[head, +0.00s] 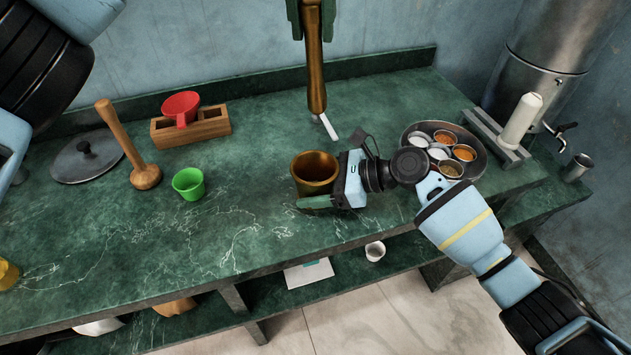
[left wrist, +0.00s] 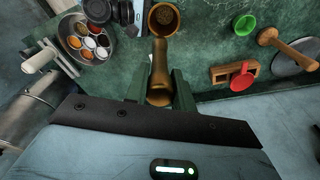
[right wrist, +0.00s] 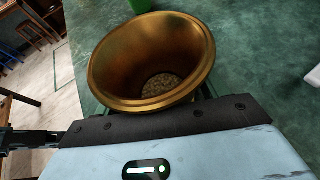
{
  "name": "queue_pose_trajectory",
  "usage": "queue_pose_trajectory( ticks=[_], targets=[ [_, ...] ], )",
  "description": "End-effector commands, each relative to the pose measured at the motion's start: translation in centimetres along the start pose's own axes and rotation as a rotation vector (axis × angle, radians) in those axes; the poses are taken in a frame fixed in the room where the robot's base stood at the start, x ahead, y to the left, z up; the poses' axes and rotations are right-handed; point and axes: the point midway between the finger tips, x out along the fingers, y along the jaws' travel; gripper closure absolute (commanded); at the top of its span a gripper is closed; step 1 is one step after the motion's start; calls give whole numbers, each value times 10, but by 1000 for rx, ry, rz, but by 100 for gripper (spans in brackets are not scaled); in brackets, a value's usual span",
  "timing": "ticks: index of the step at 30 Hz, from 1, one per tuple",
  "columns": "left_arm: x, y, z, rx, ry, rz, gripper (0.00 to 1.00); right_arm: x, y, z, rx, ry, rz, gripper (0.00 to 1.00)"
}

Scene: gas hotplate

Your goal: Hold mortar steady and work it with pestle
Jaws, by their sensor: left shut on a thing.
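The brass mortar (head: 316,168) stands upright on the green counter in the head view. The right wrist view shows the mortar (right wrist: 160,60) close up, with grainy matter at its bottom. My right gripper (head: 314,194) is low at the mortar, one finger along its near side; the rim hides much of the fingers, so I cannot tell whether they press on it. My left gripper (head: 311,34) is shut on the brass pestle (head: 315,80), which hangs roughly upright above and behind the mortar, clear of it. The left wrist view shows the pestle (left wrist: 159,75) between both fingers.
A round tray (head: 478,172) of spice bowls is at right, behind my right arm. A green cup (head: 188,184), wooden plunger (head: 146,176), wooden block (head: 205,126) with a red scoop (head: 181,106), and lid (head: 85,161) are at left. A small white object (head: 328,127) lies behind the mortar.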

Motion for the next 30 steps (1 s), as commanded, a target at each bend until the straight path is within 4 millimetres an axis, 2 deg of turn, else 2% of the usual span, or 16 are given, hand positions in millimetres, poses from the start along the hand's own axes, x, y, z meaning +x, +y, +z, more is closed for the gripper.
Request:
queue_pose_trajectory(
  ticks=[1, 9, 14, 21, 24, 30],
  targets=[
    [-1, 0, 0, 0, 1, 0, 100, 0, 0, 0, 0, 0, 0, 34],
    [-1, 0, 0, 0, 1, 0, 100, 0, 0, 0, 0, 0, 0, 68],
    [12, 0, 0, -1, -16, -3, 100, 0, 0, 0, 0, 0, 0, 68],
    [66, 0, 2, -1, -88, -21, 100, 0, 0, 0, 0, 0, 0, 68],
    [79, 0, 3, -1, -104, -26, 100, 0, 0, 0, 0, 0, -1, 68],
    [82, -1, 3, -1, -107, -28, 100, 0, 0, 0, 0, 0, -1, 68]
  ],
)
